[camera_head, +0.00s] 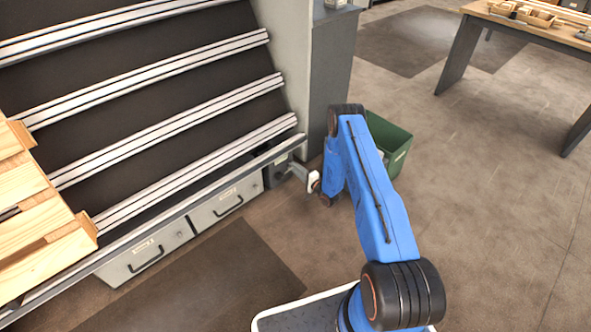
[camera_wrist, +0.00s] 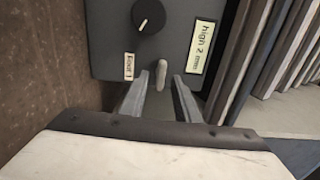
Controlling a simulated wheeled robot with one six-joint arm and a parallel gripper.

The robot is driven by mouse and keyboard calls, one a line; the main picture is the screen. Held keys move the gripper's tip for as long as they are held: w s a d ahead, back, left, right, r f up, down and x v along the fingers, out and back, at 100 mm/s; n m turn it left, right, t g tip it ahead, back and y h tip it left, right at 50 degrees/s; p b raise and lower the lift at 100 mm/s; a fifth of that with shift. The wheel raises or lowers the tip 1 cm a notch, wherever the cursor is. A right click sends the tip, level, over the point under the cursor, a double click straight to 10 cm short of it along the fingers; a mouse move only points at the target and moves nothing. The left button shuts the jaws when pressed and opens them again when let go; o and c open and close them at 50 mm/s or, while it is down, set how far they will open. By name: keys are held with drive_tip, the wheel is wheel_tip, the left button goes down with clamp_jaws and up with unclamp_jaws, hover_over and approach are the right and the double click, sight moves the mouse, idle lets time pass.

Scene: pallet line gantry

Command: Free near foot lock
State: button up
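A dark grey control box (camera_wrist: 115,62) fills the upper wrist view. On its face are a black round knob (camera_wrist: 148,17) with a white mark, two pale labels and a small pale upright lever (camera_wrist: 162,72). I cannot tell for sure whether this lever is the foot lock. My gripper (camera_wrist: 161,84) is open, with one finger on each side of the lever and slightly below it in the picture. Gaps show on both sides, so neither finger seems to touch it. In the head view the box (camera_head: 277,171) sits at the rack's lower right end, with my gripper (camera_head: 303,174) in front of it.
The sloped rack (camera_head: 165,90) has several pale rails. Drawers (camera_head: 225,200) lie beneath it and a wooden pallet (camera_head: 35,215) at left. A green bin (camera_head: 392,140) stands behind my arm. A workbench (camera_head: 530,22) is at the back right. The floor at right is clear.

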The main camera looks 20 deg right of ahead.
drive_tip(key=v, duration=1.6)
drive_tip(key=shift+s, duration=0.35)
drive_tip(key=shift+d, duration=0.15)
